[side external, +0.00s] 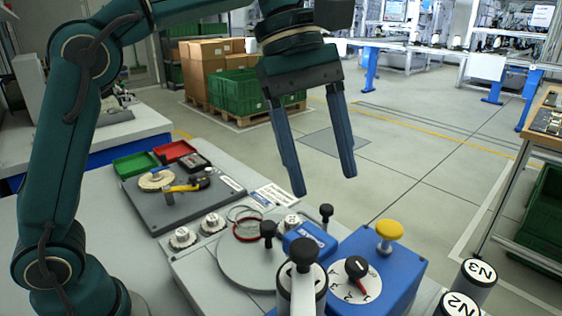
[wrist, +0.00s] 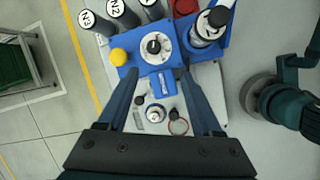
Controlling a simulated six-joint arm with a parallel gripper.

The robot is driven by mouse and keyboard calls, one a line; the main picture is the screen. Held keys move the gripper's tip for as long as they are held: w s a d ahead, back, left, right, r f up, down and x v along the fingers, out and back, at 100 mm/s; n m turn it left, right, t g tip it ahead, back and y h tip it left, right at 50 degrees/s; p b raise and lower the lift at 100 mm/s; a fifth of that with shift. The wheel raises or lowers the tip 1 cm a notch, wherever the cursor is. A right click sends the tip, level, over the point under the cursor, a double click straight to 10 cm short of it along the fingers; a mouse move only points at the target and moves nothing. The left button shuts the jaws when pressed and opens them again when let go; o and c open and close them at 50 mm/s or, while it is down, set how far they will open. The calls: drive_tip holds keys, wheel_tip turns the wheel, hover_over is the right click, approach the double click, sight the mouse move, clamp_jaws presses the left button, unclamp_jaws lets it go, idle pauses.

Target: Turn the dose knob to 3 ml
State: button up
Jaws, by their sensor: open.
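The dose knob (side external: 357,269) is black with a red pointer and sits on a white round dial (side external: 352,291) on top of a blue box (side external: 397,277). In the wrist view the dose knob (wrist: 154,45) lies beyond my fingertips, near the top middle. The dial's marks are too small to read. My gripper (side external: 326,183) is open and empty, held in the air above the bench, apart from the knob. In the wrist view its fingers (wrist: 158,72) spread on both sides of a small blue block.
A yellow button (side external: 389,232) stands beside the knob on the blue box. A black-topped white cylinder (side external: 303,257) stands close in front. Cylinders marked N2 (side external: 458,304) and N3 (side external: 478,272) stand at right. A tray (side external: 160,209) with tools lies at left.

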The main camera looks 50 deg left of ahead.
drive_tip(key=g, duration=0.2)
approach(357, 262)
wheel_tip(357, 262, down, 2)
drive_tip(key=shift+d+x, duration=0.15)
drive_tip(key=shift+x, duration=1.45)
drive_tip(key=shift+d+x, duration=0.15)
drive_tip(key=shift+x, duration=1.4)
drive_tip(key=shift+s+r, duration=0.15)
drive_tip(key=shift+s, duration=0.05)
drive_tip(key=shift+m, duration=0.3)
clamp_jaws()
